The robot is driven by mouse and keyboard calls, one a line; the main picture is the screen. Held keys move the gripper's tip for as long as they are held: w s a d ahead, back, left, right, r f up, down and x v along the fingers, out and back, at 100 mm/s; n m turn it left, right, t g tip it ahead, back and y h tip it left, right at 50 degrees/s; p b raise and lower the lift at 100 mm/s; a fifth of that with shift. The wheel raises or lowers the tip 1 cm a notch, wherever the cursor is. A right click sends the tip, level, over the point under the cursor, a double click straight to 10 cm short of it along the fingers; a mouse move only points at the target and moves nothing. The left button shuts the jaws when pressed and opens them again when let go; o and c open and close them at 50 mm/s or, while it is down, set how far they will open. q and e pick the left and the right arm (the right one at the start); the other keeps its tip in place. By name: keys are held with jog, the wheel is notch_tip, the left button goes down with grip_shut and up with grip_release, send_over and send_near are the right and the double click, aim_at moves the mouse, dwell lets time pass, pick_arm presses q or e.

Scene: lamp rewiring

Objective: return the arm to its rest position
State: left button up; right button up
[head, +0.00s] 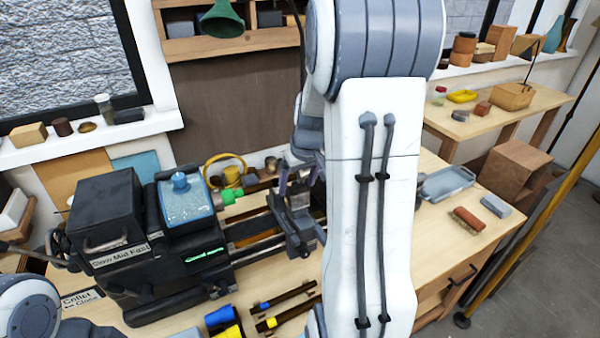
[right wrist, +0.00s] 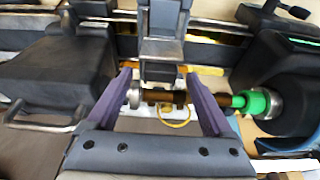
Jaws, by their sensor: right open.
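My right arm hangs down the middle of the head view and hides part of the bench. My right gripper (head: 297,180) is over the lathe's bed, beside the tool carriage. In the right wrist view its two purple fingers (right wrist: 158,76) stand wide apart. A dark brown rod (right wrist: 165,97) lies across the gap between them, with a green piece (right wrist: 255,102) at its right end by the dark chuck. I cannot tell whether a finger touches the rod. The black lathe (head: 150,245) stands on the bench at left. My left gripper is not visible; part of my left arm shows at lower left.
A grey tray (head: 447,183), a brush (head: 468,219) and a blue-grey block (head: 495,205) lie on the bench's right. Dark bars (head: 285,310) and blue and yellow pieces lie at the front. A yellow pole stands at far right.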

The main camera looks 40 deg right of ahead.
jog(key=b+v, duration=0.1)
jog(key=v, duration=0.8)
jog(key=shift+r+b, duration=0.25)
jog(key=shift+b, duration=0.1)
jog(key=shift+a, duration=0.15)
